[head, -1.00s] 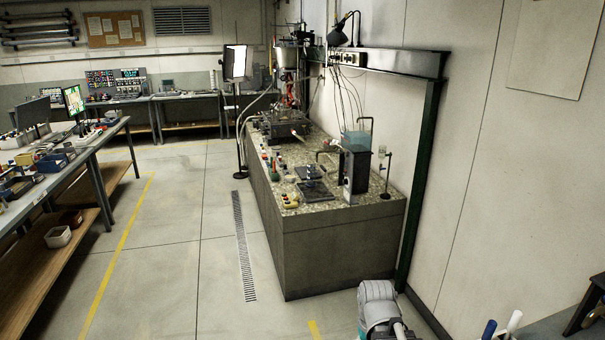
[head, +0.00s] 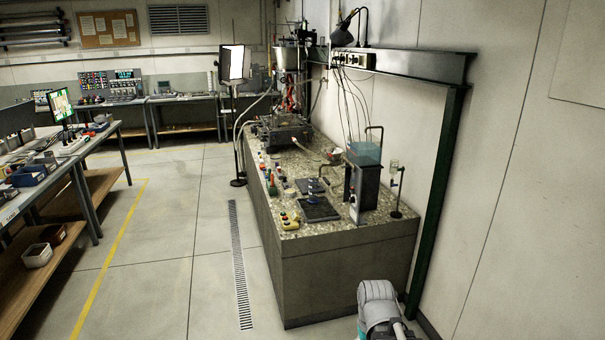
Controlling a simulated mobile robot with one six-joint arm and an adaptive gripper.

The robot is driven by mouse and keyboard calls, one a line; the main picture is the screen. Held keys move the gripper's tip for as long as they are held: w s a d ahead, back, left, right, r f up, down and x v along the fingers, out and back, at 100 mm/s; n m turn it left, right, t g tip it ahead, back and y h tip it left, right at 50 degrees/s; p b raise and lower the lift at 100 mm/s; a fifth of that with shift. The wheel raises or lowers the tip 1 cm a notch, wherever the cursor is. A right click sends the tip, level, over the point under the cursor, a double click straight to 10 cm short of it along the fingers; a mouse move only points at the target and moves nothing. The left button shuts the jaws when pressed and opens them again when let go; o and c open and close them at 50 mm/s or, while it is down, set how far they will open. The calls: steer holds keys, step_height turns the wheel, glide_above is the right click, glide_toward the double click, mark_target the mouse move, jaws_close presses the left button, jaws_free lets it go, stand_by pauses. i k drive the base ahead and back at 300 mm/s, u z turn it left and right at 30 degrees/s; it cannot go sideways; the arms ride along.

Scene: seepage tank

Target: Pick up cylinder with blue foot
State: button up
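My gripper is not in view; only a grey part of my own arm shows at the bottom edge, right of centre.
The bench (head: 340,278) stands against the right wall. A tank of bluish water (head: 364,154) on a black box is right of the cylinder, with a thin stand (head: 398,195) beyond. The floor left is clear.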

mark_target(313, 180)
steer(key=z, duration=0.05)
steer(key=i, duration=2.8)
steer(key=u, duration=2.1)
